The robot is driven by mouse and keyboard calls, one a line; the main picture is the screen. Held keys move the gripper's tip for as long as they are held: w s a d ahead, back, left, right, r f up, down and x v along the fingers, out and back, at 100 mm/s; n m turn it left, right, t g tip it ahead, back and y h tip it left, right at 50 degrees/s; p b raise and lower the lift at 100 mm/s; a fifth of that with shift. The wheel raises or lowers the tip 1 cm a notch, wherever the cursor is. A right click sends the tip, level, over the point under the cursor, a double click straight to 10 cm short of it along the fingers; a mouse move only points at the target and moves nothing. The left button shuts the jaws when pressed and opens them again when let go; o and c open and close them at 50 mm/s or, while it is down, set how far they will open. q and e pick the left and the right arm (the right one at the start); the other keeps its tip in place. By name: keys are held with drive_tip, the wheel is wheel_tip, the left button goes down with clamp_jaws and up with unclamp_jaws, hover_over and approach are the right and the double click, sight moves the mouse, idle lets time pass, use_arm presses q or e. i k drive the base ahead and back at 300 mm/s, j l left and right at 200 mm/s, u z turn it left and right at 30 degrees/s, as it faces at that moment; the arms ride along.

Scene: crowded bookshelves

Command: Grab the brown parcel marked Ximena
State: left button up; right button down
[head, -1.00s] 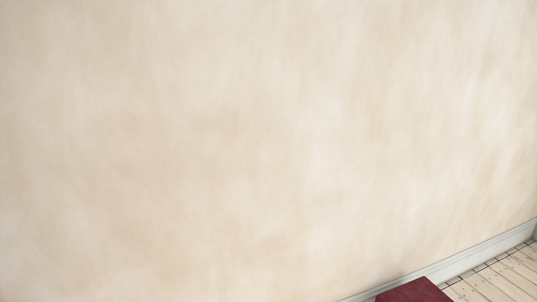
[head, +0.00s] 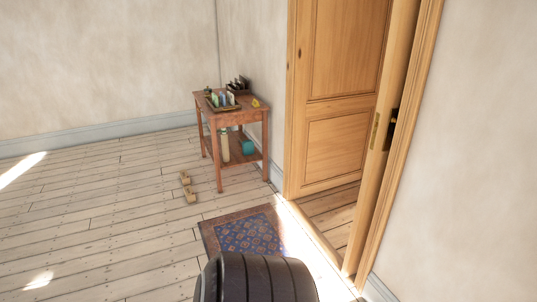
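I see no brown parcel marked Ximena that I can make out in the head view. Small tan objects (head: 187,186) lie on the floor left of a wooden side table (head: 236,117); they are too small to identify, and no writing is readable. Neither of my grippers is in view.
The table holds a tray (head: 222,101) of small items, with a teal object (head: 247,147) on its lower shelf. A wooden door (head: 340,95) stands ajar on the right. A patterned rug (head: 250,233) and a dark ribbed object (head: 258,279) are in front. Left floor is mostly clear.

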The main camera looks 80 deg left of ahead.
sight(183, 176)
drive_tip(key=j+u, duration=0.15)
drive_tip(key=u, duration=0.35)
drive_tip(key=j+u, duration=0.2)
drive_tip(key=u, duration=0.25)
drive_tip(key=j+u, duration=0.15)
drive_tip(key=u, duration=0.35)
drive_tip(key=j+u, duration=0.2)
drive_tip(key=u, duration=0.3)
drive_tip(key=i+j+u, duration=0.35)
drive_tip(key=j, duration=0.4)
drive_tip(key=i+j+u, duration=0.35)
drive_tip(key=i+j, duration=0.2)
drive_tip(key=i+j+u, duration=0.35)
drive_tip(key=i+j, duration=0.35)
drive_tip(key=i, duration=0.15)
drive_tip(key=i+j+u, duration=0.1)
drive_tip(key=i, duration=0.25)
